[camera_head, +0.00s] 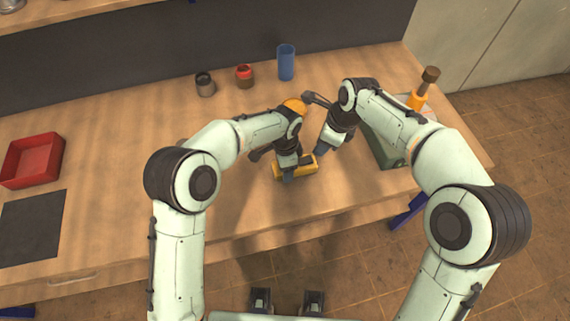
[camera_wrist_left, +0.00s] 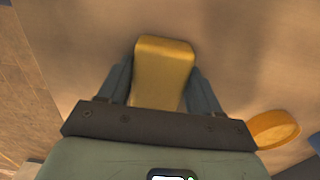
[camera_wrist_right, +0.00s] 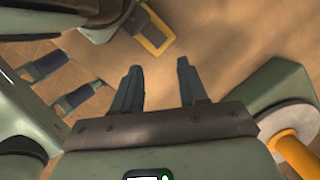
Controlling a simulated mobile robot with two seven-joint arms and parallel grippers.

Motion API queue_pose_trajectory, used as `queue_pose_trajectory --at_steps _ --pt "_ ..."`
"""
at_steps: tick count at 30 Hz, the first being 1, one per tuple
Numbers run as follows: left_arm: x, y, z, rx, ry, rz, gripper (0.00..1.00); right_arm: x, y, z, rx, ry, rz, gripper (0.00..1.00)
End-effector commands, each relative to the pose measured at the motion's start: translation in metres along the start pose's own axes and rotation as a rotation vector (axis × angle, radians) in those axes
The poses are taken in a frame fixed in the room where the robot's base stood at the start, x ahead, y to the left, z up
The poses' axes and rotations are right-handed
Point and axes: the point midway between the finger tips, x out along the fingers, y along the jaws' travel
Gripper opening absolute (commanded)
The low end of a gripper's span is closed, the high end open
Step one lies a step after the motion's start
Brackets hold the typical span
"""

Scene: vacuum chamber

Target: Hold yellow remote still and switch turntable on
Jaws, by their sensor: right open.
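The yellow remote (camera_head: 308,166) lies on the wooden table near its front edge, and its yellow end shows in the left wrist view (camera_wrist_left: 163,70). My left gripper (camera_head: 288,174) points down with its fingers on both sides of the remote, apparently touching it. The remote also shows in the right wrist view (camera_wrist_right: 163,45), showing a dark inset face. My right gripper (camera_wrist_right: 158,75) is open and empty, to the right of the remote and apart from it. A green box-like thing (camera_head: 384,148), perhaps the turntable, stands at the right, partly hidden by my right arm.
An orange handle with a brown top (camera_head: 424,88) rises by the green thing. A blue cup (camera_head: 286,62), a red jar (camera_head: 244,76) and a dark jar (camera_head: 205,84) stand at the back. A red tray (camera_head: 32,160) and a dark mat (camera_head: 32,228) lie left. The table's middle-left is clear.

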Motion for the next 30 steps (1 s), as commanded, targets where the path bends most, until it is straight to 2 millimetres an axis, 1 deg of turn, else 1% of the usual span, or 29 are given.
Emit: queue_pose_trajectory --at_steps 1,2,3,4,5,6,7,8,11,14,30 --pt "0.0 0.0 0.0 0.0 0.0 0.0 0.41 0.0 0.0 0.0 0.0 0.0 0.0 0.43" --pt "0.0 0.0 0.0 0.0 0.0 0.0 0.31 0.0 0.0 0.0 0.0 0.0 0.0 0.43" --pt "0.0 0.0 0.0 0.0 0.0 0.0 0.25 0.0 0.0 0.0 0.0 0.0 0.0 0.43" --pt "0.0 0.0 0.0 0.0 0.0 0.0 0.25 0.0 0.0 0.0 0.0 0.0 0.0 0.36" --pt "0.0 0.0 0.0 0.0 0.0 0.0 0.25 0.0 0.0 0.0 -0.001 0.0 0.0 0.26" --pt "0.0 0.0 0.0 0.0 0.0 0.0 0.25 0.0 0.0 0.0 -0.007 0.0 0.0 0.13" --pt "0.0 0.0 0.0 0.0 0.0 0.0 0.25 0.0 0.0 0.0 -0.016 0.0 0.001 0.04" --pt "0.0 0.0 0.0 0.0 0.0 0.0 0.25 0.0 0.0 0.0 -0.03 0.001 0.002 0.0" --pt "0.0 0.0 0.0 0.0 0.0 0.0 0.25 -0.001 -0.002 0.001 -0.121 0.003 0.006 0.0" --pt "-0.001 0.0 0.0 0.0 0.0 0.0 0.25 -0.003 -0.004 0.003 -0.282 0.005 0.015 0.0" --pt "-0.001 0.0 0.0 0.0 0.001 -0.001 0.25 -0.018 -0.016 0.013 -1.452 -0.03 0.083 0.0"
